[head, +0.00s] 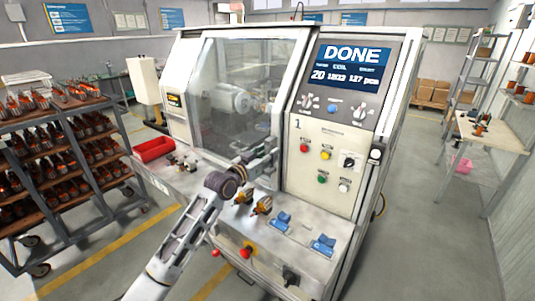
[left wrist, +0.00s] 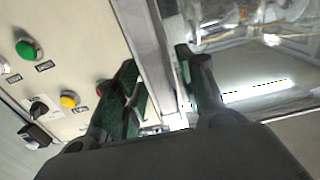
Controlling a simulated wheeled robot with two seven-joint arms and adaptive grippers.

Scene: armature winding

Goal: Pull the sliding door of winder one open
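Winder one (head: 318,150) stands in the middle of the head view, with a "1" on its panel and "DONE" on its screen. Its sliding door (head: 235,75) is a glazed panel in a pale frame, standing across the front opening. My left gripper (head: 268,158) is at the lower right edge of the door. In the left wrist view its fingers (left wrist: 160,85) stand apart, one on each side of a pale upright bar (left wrist: 150,50) at the door's edge. Contact with the bar is unclear. My right gripper is out of view.
A red bin (head: 153,149) and wound armatures (head: 262,205) sit on the ledge below the door. Push buttons (head: 326,152) are close to the right of the gripper. A loaded rack (head: 62,165) stands left; a shelf and bench (head: 490,132) stand right.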

